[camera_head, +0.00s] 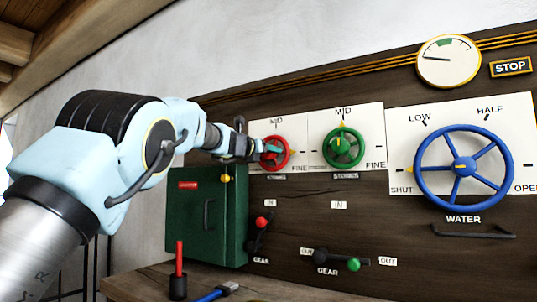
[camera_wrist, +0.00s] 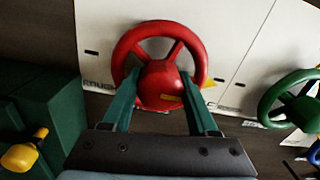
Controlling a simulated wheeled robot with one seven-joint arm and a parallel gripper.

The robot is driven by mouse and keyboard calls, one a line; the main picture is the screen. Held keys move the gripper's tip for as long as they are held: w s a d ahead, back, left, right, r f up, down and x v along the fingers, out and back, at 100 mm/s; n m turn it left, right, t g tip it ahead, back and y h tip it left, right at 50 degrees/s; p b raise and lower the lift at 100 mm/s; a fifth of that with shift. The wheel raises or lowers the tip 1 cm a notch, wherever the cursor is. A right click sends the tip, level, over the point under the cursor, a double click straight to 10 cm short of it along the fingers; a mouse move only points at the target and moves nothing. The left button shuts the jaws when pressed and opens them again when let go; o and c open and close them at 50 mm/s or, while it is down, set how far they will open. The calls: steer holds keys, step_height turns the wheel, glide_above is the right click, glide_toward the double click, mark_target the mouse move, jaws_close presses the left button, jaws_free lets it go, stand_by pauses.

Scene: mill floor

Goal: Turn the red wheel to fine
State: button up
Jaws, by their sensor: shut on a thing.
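The red wheel (camera_head: 287,152) is mounted on a white plate (camera_head: 292,118) at the left of the dark wooden panel. The plate reads MID above the wheel and FINE at its lower right; my arm hides its left part in the head view. My gripper (camera_head: 267,150) reaches the wheel from the left. In the wrist view, my gripper (camera_wrist: 157,82) has its two green fingers on either side of the red hub, shut on it; the red wheel's rim (camera_wrist: 161,27) arches beyond. A yellow mark (camera_wrist: 171,99) shows on the hub's lower right; its exact setting is unclear.
A green wheel (camera_head: 357,147) on a similar plate is close on the right. A larger blue WATER wheel (camera_head: 421,163) is farther right. A green box (camera_head: 184,220) stands below my arm. Red-knobbed (camera_head: 262,221) and green-knobbed (camera_head: 353,264) levers sit below the wheels.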

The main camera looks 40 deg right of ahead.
steer(key=shift+f, duration=0.1)
steer(key=o, duration=1.4)
steer(key=shift+c, duration=0.2)
steer(key=b+v, duration=0.4)
steer(key=v, duration=0.6)
steer(key=shift+a, duration=0.4)
